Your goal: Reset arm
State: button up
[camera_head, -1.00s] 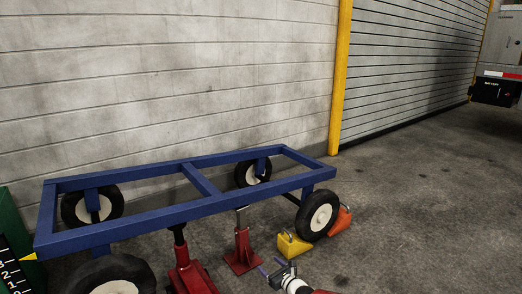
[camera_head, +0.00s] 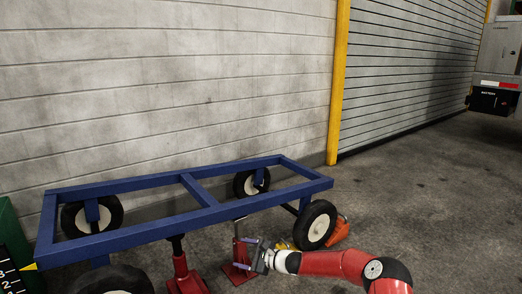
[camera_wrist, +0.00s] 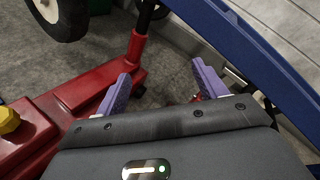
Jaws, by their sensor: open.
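My gripper (camera_head: 256,254) is at the near side of the blue cart frame, at the end of my red arm, which reaches in from the lower right. In the wrist view, its two purple fingers (camera_wrist: 158,85) are spread apart with nothing between them. The blue cart frame (camera_head: 122,243) stands on black tyres with white hubs. A red jack (camera_head: 183,274) stands under its near side, and a red stand (camera_head: 240,252) is just beyond my gripper. In the wrist view, the red jack (camera_wrist: 75,110) lies left of the fingers and a blue beam (camera_wrist: 255,50) crosses at right.
An orange chock (camera_head: 340,232) sits by the right wheel (camera_head: 317,225); a yellow chock (camera_head: 285,244) is mostly hidden behind my arm. A green object with a scale (camera_head: 12,255) is at far left. Open floor (camera_head: 430,190) lies to the right.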

jog(key=s+d+r+n+g+h+p, duration=0.25)
jog(key=s+r+n+g+h, duration=0.3)
jog(key=s+r+n, duration=1.05)
jog(key=s+d+r+t+h+p, duration=0.1)
jog(key=s+d+r, duration=0.4)
jog(key=s, duration=0.5)
jog(key=s+d+r+t+h+p, duration=0.1)
jog(key=s+d+r+h, duration=0.3)
jog(key=s+d, duration=0.3)
jog(key=s+d+r+t+h+p, duration=0.2)
jog(key=s+d+r, duration=0.5)
jog(key=s, duration=0.7)
jog(key=shift+s+h, duration=0.35)
jog(key=shift+h, duration=0.4)
